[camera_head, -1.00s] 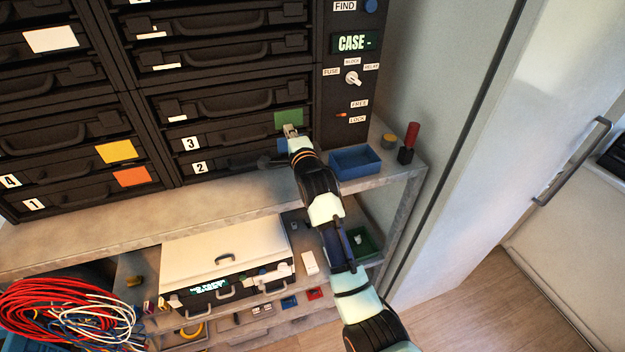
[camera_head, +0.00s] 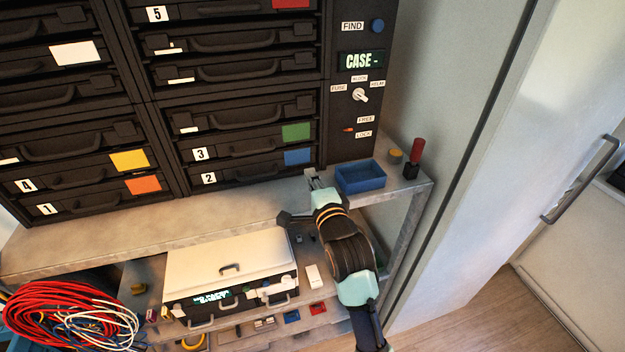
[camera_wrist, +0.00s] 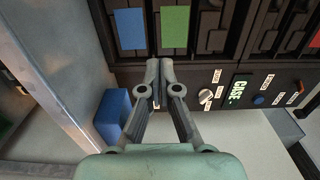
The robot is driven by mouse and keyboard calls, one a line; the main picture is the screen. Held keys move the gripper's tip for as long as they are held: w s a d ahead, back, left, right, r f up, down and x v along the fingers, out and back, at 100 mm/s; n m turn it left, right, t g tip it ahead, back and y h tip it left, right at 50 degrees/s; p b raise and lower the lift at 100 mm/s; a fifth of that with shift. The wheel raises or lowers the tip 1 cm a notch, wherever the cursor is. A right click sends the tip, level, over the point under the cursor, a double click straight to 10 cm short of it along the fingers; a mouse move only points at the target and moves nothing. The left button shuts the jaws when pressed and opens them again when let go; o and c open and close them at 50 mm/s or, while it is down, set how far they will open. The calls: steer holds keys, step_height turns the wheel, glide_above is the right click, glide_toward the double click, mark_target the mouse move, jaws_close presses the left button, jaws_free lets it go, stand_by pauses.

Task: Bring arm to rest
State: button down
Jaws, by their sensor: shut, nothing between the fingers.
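My gripper (camera_head: 312,176) is shut and empty. In the head view it hangs just in front of the shelf edge, left of the blue bin (camera_head: 360,177) and below the drawer cases. In the wrist view the closed fingers (camera_wrist: 159,82) point at the cabinet, with the blue tag (camera_wrist: 130,28) and green tag (camera_wrist: 174,26) beyond them. My arm runs down from there toward the bottom of the head view and covers part of the lower shelf.
The black case cabinet (camera_head: 230,120) stands on the grey shelf (camera_head: 130,232). A red-handled tool (camera_head: 416,152) and a yellow knob (camera_head: 395,156) sit right of the blue bin. A white box (camera_head: 228,268) and coiled red wires (camera_head: 60,312) are below. A fridge-like door (camera_head: 540,130) stands right.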

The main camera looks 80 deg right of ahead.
steer(key=shift+a, duration=0.1)
stand_by(0.4)
steer(key=w+a+r+n+t+y+p, duration=0.1)
steer(key=w+a+n+y+p, duration=0.1)
steer(key=w+a+n, duration=0.45)
steer(key=w+a+n+t+y+p, duration=0.1)
steer(key=w+a+n+t+y, duration=0.2)
steer(key=a, duration=0.7)
steer(key=w+a+r+n+y+p, duration=0.1)
steer(key=w+a+n+y+p, duration=0.1)
steer(key=w+a+n, duration=0.35)
steer(key=s+a+n+y+p, duration=0.1)
steer(key=a+n+y, duration=0.3)
steer(key=a, duration=1.1)
steer(key=s+a+r+n+y+p, duration=0.1)
steer(key=a+n+y+p, duration=0.2)
steer(key=a+n, duration=0.8)
steer(key=a+y, duration=0.1)
steer(key=a, duration=0.4)
steer(key=shift+s+y, duration=0.15)
steer(key=shift+y, duration=0.25)
